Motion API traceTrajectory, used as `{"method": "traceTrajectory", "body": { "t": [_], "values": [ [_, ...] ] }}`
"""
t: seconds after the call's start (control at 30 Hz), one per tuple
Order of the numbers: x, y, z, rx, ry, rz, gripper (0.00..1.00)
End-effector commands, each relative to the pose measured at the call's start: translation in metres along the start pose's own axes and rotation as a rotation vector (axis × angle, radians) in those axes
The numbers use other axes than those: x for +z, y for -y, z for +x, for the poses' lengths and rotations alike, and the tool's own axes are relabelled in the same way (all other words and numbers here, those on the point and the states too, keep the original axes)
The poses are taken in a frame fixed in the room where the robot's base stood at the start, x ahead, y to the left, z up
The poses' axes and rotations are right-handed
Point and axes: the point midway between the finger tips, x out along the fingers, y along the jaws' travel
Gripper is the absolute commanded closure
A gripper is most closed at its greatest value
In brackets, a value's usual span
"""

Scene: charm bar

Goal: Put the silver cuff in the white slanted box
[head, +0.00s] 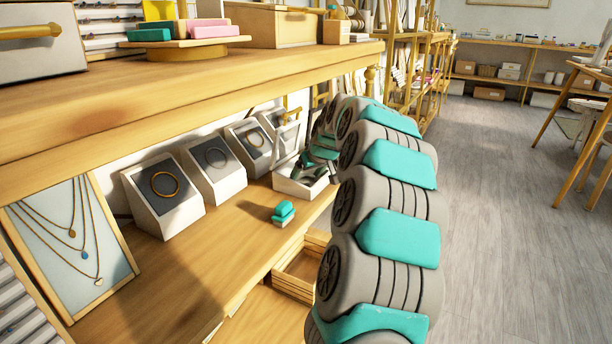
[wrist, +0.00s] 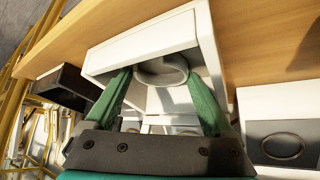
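The silver cuff (wrist: 162,70) is a wide, pale metal ring between my fingertips in the wrist view. My gripper (wrist: 160,74) has a green finger on each side of it, and both tips appear to touch its outer edges. The cuff is at the opening of a white box (wrist: 140,46), inside its walls; I cannot tell whether it touches the floor. In the head view my gripper (head: 318,165) is low over the white box (head: 298,187), at the far part of the lower shelf. The cuff is hard to make out there.
White slanted displays with dark pads and rings (head: 163,193) stand in a row left of the box. A small teal item (head: 284,212) sits on the shelf in front. The upper shelf (head: 190,75) overhangs. A framed necklace display (head: 75,245) stands at the left.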

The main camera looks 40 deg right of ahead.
Motion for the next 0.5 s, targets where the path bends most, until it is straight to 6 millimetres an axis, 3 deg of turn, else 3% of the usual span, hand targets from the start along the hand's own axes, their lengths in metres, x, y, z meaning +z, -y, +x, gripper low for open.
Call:
{"method": "traceTrajectory", "body": {
  "t": [0.33, 0.5],
  "values": [
    [-0.001, 0.000, -0.002, 0.000, 0.000, 0.000, 0.07],
    [-0.003, 0.000, -0.014, 0.001, -0.003, 0.000, 0.07]
  ]
}}
